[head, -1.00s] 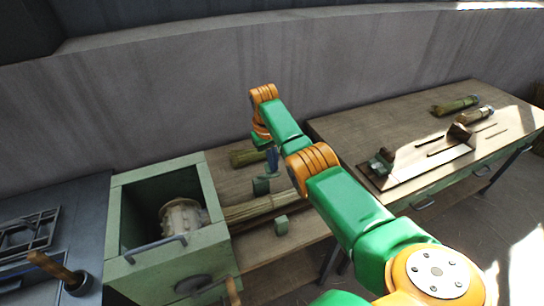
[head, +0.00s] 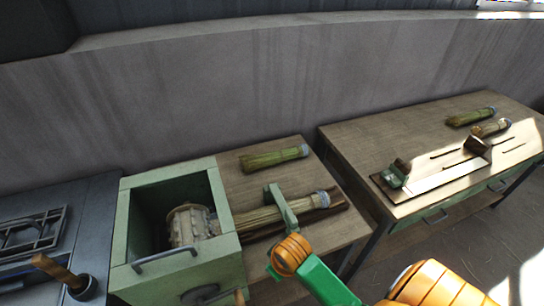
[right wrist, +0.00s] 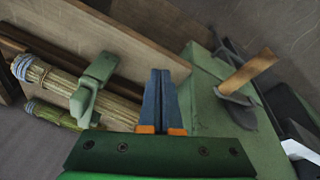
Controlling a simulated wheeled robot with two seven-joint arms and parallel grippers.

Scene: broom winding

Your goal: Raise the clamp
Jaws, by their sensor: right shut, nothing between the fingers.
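The green clamp (head: 283,207) stands on the wooden bench, and its bar lies across a straw bundle (head: 258,219). In the right wrist view the clamp (right wrist: 93,88) is left of my right gripper (right wrist: 160,85), with the bundle (right wrist: 60,80) passing under the bar. The blue fingers are shut and empty, apart from the clamp. In the head view only links of my right arm show at the bottom right; its fingers are out of sight. My left gripper is not in view.
A green box (head: 170,171) with a drum inside stands left of the clamp; its wooden-handled crank (right wrist: 248,75) shows in the wrist view. A loose straw bundle (head: 272,158) lies behind. A second table (head: 400,130) is at right, with a gap between.

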